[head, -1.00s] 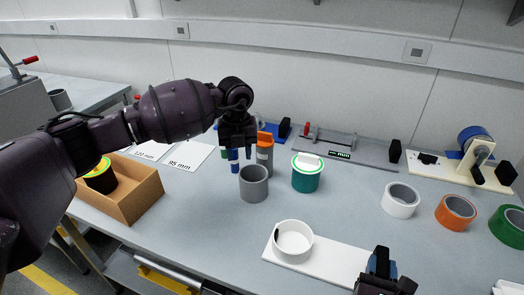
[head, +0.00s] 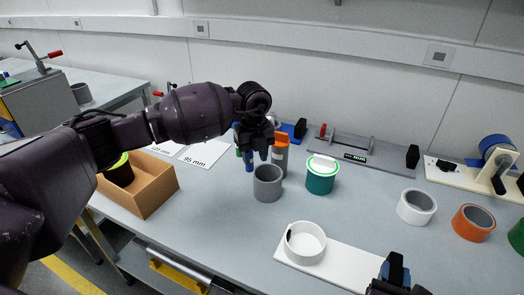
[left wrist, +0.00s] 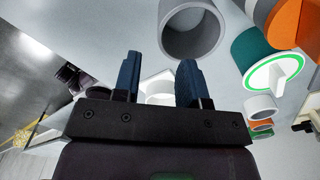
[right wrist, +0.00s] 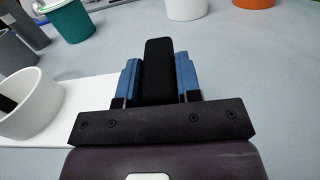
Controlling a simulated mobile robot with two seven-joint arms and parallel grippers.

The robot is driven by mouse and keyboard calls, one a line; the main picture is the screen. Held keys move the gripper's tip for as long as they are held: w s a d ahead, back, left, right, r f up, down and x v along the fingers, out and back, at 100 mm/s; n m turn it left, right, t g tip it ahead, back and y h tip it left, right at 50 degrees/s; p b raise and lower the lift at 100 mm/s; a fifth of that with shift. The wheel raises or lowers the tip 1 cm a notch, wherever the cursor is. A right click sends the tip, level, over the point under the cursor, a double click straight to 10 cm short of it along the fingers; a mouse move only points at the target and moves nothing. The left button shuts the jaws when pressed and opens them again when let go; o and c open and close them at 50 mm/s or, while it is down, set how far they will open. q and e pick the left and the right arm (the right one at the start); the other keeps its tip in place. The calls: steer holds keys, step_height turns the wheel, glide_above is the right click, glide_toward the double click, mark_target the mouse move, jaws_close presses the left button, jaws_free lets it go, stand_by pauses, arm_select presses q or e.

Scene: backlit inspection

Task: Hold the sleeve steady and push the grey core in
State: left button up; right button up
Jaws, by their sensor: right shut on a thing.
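The grey core (head: 267,186) is a hollow cylinder standing upright on the table; it also shows in the left wrist view (left wrist: 180,48). My left gripper (head: 256,160) is open and empty, above and slightly left of the core. Its blue fingers (left wrist: 160,62) are apart in the left wrist view. A white ring (head: 305,248), apparently the sleeve, sits on a white plate (head: 345,267). It shows at the left in the right wrist view (right wrist: 35,112). My right gripper (head: 395,272) is shut on a black upright block (right wrist: 158,75) by the plate's right end.
A teal pot (head: 321,180) with a white lid and an orange-topped grey item (head: 280,155) stand close behind the core. White (head: 415,207) and orange (head: 472,223) rings stand right. The table's middle is clear.

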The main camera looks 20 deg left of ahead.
arm_select(q)
glide_toward(255, 196)
steer(key=f, duration=0.5)
steer(key=shift+w+a+f, duration=0.1)
steer(key=shift+w+f, duration=0.1)
steer(key=shift+w, duration=0.1)
steer(key=shift+c, duration=0.3)
jaws_close()
